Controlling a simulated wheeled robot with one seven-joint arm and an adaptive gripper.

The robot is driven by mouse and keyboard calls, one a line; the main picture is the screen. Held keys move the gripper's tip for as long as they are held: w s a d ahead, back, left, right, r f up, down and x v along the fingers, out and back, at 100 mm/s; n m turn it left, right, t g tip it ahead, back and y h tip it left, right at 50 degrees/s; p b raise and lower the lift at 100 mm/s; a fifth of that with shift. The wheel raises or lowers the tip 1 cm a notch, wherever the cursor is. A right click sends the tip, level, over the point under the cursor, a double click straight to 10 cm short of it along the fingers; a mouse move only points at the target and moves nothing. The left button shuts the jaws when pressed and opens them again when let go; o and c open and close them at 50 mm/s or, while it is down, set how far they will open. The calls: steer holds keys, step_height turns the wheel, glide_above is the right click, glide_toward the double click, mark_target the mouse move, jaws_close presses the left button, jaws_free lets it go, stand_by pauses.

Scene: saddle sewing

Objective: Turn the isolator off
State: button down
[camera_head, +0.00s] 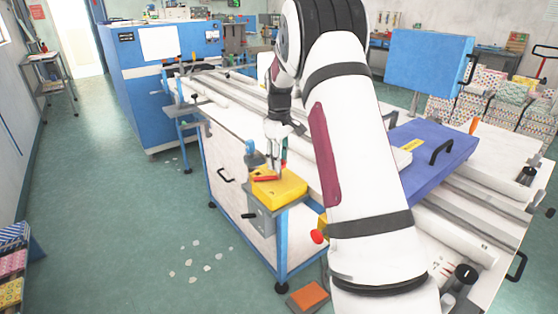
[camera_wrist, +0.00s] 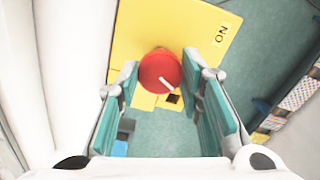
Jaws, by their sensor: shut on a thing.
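The isolator is a yellow-topped box (camera_head: 283,190) on the near corner of the workbench, with a red rotary knob (camera_head: 265,178) on it. In the wrist view the round red knob (camera_wrist: 158,72) sits between my fingertips, on the yellow plate (camera_wrist: 140,30). A white line on the knob slants down to the right. An "ON" label (camera_wrist: 221,34) shows at the plate's right side, rotated in this view. My gripper (camera_head: 277,165) reaches down over the box and is shut on the knob; its teal finger pads flank the knob in the wrist view (camera_wrist: 160,66).
A grey box (camera_head: 262,222) hangs under the yellow top. A red push button (camera_head: 318,236) is nearby at the right. The long bench holds rails and a blue panel (camera_head: 437,155). A blue cabinet (camera_head: 165,85) stands behind. The green floor at left is mostly clear.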

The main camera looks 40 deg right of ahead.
steer(key=m, duration=0.6)
steer(key=shift+b, duration=0.4)
steer(key=m, duration=0.6)
steer(key=shift+m+b, duration=0.3)
steer(key=c, duration=1.1)
jaws_free()
step_height(320, 180, up, 12)
